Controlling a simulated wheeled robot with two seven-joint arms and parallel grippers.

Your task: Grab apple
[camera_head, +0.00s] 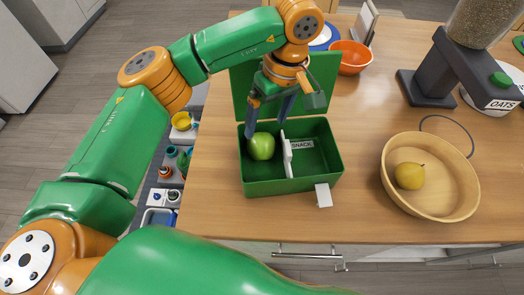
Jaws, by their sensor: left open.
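A green apple (261,146) lies in the left part of a green open box (275,187) on the wooden table. A white divider with a "SNACK" label (301,144) stands to the right of the apple. My left gripper (267,120) is open and points down over the box, its fingers above and behind the apple. The apple is mostly visible. I cannot tell whether the fingers touch it. My right gripper is not in view.
A wooden bowl (455,204) with a yellow pear (409,176) stands at the right. An oats dispenser (450,65) and an orange bowl (352,57) stand farther back. The raised green lid (240,92) is behind my gripper. Table between box and wooden bowl is clear.

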